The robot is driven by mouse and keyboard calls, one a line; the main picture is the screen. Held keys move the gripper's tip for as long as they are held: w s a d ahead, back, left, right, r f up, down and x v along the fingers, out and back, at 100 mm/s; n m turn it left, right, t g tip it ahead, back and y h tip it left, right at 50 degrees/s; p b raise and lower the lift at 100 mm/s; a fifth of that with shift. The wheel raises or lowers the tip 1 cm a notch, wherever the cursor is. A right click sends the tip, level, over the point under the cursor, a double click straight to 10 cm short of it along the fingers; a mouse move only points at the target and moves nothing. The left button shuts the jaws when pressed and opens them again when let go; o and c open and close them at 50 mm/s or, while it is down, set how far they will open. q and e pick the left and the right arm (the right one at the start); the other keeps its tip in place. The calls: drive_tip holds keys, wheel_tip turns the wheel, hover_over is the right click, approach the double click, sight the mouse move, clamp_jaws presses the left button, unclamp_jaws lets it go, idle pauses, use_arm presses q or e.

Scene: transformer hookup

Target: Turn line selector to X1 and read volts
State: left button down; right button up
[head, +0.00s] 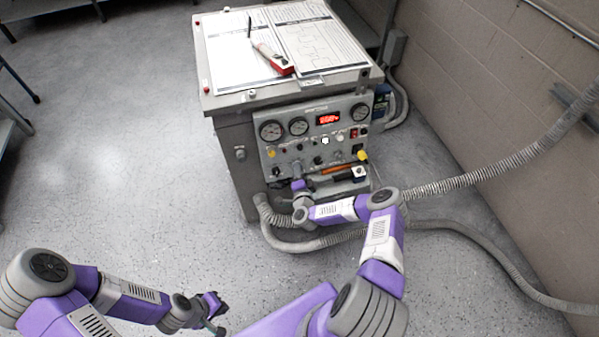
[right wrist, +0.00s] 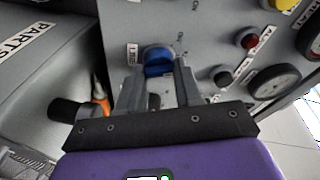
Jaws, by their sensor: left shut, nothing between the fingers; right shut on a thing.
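The line selector is a blue knob (right wrist: 158,62) on the grey panel, with a partly readable label beside it that looks like "LINE". My right gripper (right wrist: 159,75) is shut on this knob, one finger on each side. In the head view my right gripper (head: 298,187) reaches the lower left of the panel front and hides the knob. Small marks sit around the knob, too small to read. The red volts display (head: 328,118) is lit and seems to read about 208. My left gripper (head: 213,305) is shut and empty, low over the floor.
The transformer cabinet (head: 232,150) carries paper sheets (head: 318,42) and a red-and-white tool (head: 272,58) on top. Gauges (head: 270,130), buttons and an orange-handled tool (head: 337,169) are on its front. Grey hoses (head: 470,182) run right along the wall.

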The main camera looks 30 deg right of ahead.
drive_tip(key=shift+a, duration=0.1)
drive_tip(key=o, duration=1)
drive_tip(key=shift+o, duration=0.2)
drive_tip(key=p+v, duration=0.2)
drive_tip(key=v, duration=0.5)
drive_tip(key=shift+s+p, duration=0.3)
drive_tip(key=shift+a, duration=0.15)
